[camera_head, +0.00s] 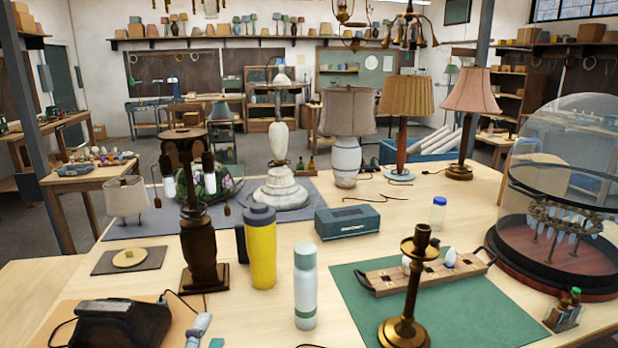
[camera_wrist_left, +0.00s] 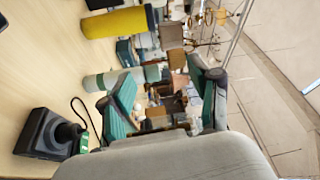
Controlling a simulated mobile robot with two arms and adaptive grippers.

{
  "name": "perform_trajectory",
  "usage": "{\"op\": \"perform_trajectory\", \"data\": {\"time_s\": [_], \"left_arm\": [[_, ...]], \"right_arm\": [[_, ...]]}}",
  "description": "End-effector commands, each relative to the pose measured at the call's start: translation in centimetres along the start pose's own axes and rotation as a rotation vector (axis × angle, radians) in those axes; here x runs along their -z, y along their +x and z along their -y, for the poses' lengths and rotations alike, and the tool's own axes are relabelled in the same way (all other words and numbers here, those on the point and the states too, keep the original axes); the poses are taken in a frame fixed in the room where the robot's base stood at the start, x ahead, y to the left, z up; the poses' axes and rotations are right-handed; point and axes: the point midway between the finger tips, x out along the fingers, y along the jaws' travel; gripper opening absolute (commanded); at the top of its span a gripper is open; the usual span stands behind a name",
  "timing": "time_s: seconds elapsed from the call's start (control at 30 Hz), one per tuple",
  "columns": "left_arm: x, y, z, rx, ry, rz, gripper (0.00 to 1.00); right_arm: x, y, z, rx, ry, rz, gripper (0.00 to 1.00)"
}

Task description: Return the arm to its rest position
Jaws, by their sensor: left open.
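My left gripper (camera_head: 207,335) shows only as grey and teal fingertips at the bottom edge of the head view. In the left wrist view its two teal-padded fingers (camera_wrist_left: 163,100) stand apart with nothing between the pads. In the head view it is just right of a black device (camera_head: 125,322) and left of a mint-and-white bottle (camera_head: 305,288), apart from the bottle. The same bottle (camera_wrist_left: 98,82) and black device (camera_wrist_left: 40,133) show sideways in the wrist view. My right gripper is in neither view.
A yellow tumbler (camera_head: 262,250) and a dark bronze lamp (camera_head: 203,240) stand behind the gripper. A brass candlestick-like stem (camera_head: 408,300) and wooden tray (camera_head: 385,278) are on the green mat (camera_head: 475,315). A glass dome (camera_head: 565,150) stands at right. Bare tabletop (camera_head: 250,315) lies near the bottle.

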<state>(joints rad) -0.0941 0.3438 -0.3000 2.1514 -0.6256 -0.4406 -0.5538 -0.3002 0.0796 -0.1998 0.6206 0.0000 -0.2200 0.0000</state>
Motion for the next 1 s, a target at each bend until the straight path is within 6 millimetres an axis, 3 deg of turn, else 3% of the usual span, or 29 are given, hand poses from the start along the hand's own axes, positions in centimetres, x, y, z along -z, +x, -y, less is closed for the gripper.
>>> {"op": "perform_trajectory", "data": {"time_s": [0.1, 0.2, 0.3, 0.5, 0.7, 0.77, 1.0], "left_arm": [[-3.8, -5.3, -6.2, -0.261, -0.388, 0.277, 0.62], [-5.0, -10.3, -10.4, -0.443, -0.628, 0.478, 0.62], [-5.1, -14.5, -13.2, -0.577, -0.783, 0.627, 0.62], [-4.1, -21.5, -16.2, -0.773, -0.977, 0.852, 0.62], [-2.6, -27.4, -17.4, -0.933, -1.103, 1.039, 0.62], [-2.1, -29.0, -17.8, -0.976, -1.130, 1.089, 0.62], [-3.2, -27.8, -24.8, -0.990, -1.110, 1.096, 0.62]], "right_arm": [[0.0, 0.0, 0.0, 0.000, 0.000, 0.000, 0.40], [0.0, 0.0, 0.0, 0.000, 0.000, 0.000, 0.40], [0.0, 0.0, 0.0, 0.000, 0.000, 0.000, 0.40], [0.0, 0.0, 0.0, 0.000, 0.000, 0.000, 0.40], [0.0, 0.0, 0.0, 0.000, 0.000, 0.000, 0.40], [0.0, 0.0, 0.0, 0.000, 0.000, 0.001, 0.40], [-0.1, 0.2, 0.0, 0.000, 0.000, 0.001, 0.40]]}}
